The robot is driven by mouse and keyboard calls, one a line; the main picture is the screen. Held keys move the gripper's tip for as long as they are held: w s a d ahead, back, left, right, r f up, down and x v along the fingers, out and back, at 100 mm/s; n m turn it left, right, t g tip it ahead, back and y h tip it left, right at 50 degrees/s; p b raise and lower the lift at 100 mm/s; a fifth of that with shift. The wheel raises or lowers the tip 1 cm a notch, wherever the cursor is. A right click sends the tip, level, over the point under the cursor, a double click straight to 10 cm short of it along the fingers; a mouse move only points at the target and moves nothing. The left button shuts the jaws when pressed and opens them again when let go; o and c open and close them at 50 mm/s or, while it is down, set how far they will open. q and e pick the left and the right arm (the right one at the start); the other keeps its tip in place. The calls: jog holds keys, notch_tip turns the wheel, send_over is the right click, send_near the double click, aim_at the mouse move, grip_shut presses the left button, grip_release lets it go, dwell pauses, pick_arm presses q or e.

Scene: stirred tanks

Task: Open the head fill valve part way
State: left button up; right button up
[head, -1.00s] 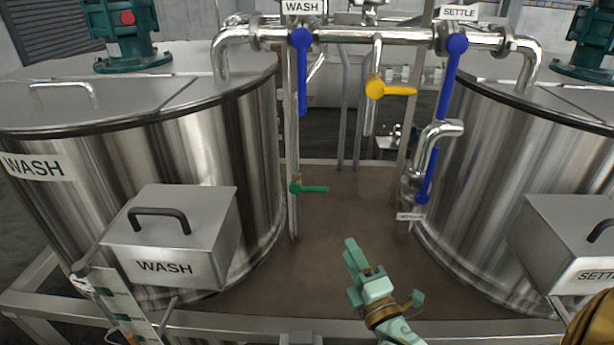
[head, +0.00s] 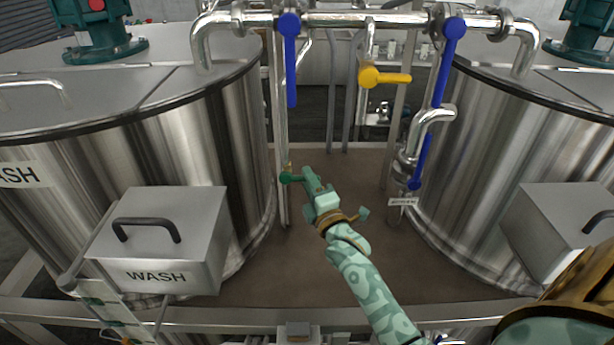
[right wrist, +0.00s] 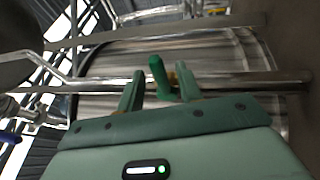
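A green lever valve (head: 290,178) sits on the thin upright pipe between the two tanks, its lever pointing right. No readable label names it as the head fill valve. My right gripper (head: 305,172) is at this lever and partly covers it. In the right wrist view the green lever (right wrist: 158,76) stands between the two fingers of my right gripper (right wrist: 160,84). The fingers are apart, with a gap visible on the left side; contact on the right side is unclear. My left gripper is not in view.
The wash tank (head: 130,140) stands left and another tank (head: 500,150) right. Blue levers (head: 291,60) (head: 447,62) (head: 420,160) and a yellow lever (head: 385,77) sit on the pipework. A frame rail (head: 250,316) runs along the front. Brown floor lies between the tanks.

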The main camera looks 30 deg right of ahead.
jog(key=shift+x, duration=0.85)
grip_shut()
jog(key=r+n+p, duration=0.1)
jog(key=p, duration=0.1)
jog(key=r+n+g+y+p, duration=0.1)
jog(key=n+p, duration=0.1)
jog(key=shift+a+p, duration=0.1)
jog(key=shift+p, duration=0.3)
jog(key=shift+w+a+r+n+g+p, duration=0.15)
jog(key=shift+n+g+p, duration=0.25)
jog(key=shift+n+p, duration=0.35)
jog(key=shift+a+r+n+g+p, duration=0.15)
jog(key=shift+n+g+p, duration=0.25)
jog(key=shift+n+p, duration=0.35)
grip_release()
